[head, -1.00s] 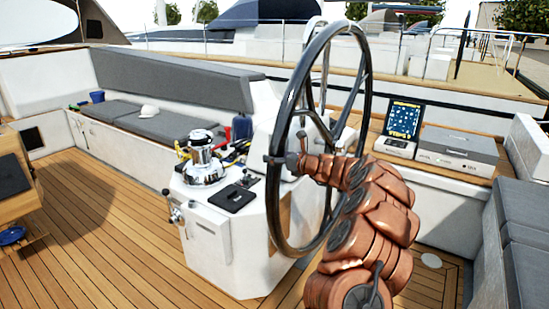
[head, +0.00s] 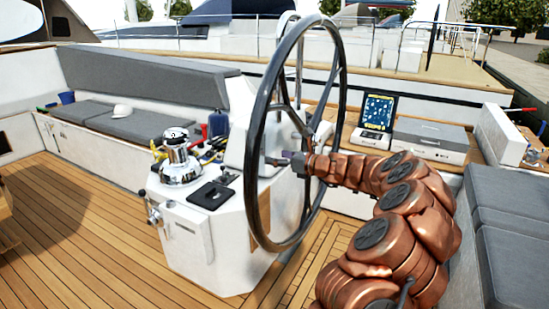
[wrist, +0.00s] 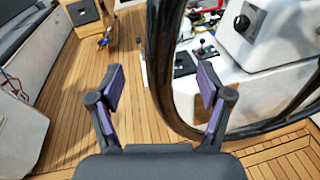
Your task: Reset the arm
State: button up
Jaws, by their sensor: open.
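My copper arm (head: 400,215) reaches from the lower right toward the large dark steering wheel (head: 262,115). My gripper (head: 283,161) is at the wheel in the head view, small and partly hard to make out. In the wrist view my gripper (wrist: 160,84) is open, with its two purple-padded fingers apart and nothing held. The wheel's rim (wrist: 162,75) runs down the picture between the fingers. I cannot tell whether it touches them or lies beyond.
The white helm console (head: 205,235) carries a chrome winch (head: 180,165) and a black pad (head: 210,195). A chart plotter (head: 378,112) and a grey case (head: 432,140) stand behind my arm. Grey-cushioned benches (head: 505,215) edge the right side. Teak floor (head: 80,220) is open at left.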

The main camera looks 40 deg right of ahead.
dwell(0.4)
jog(key=s+a+r+n+g+y, duration=0.15)
jog(key=a+n, duration=0.35)
jog(key=a, duration=0.5)
jog(key=s+a+r+n+g+y, duration=0.1)
jog(key=s+a+n+g+y, duration=0.2)
jog(key=a, duration=0.6)
jog(key=s+a+r+n+g+y, duration=0.1)
jog(key=s+a+r+n+g, duration=0.1)
jog(key=a+n, duration=0.6)
jog(key=s+a+f+n+g, duration=0.2)
jog(key=s+a+n+g, duration=0.15)
jog(key=s+a, duration=0.4)
jog(key=s+a+f+n+g+h, duration=0.2)
jog(key=s+a+f+n+g, duration=0.15)
jog(key=s, duration=0.45)
jog(key=s+a+f+n+g+h, duration=0.25)
jog(key=s+a+n, duration=0.2)
jog(key=s, duration=0.35)
jog(key=s+d+f+n+h, duration=0.2)
jog(key=s+d, duration=0.3)
jog(key=s, duration=0.3)
jog(key=s+d+f+n+g+h, duration=0.1)
jog(key=s+d+f+n+h, duration=0.2)
jog(key=s, duration=0.5)
jog(key=shift+s+d+n+h, duration=0.15)
jog(key=shift+d+n+h, duration=0.25)
jog(key=shift+d+n, duration=0.6)
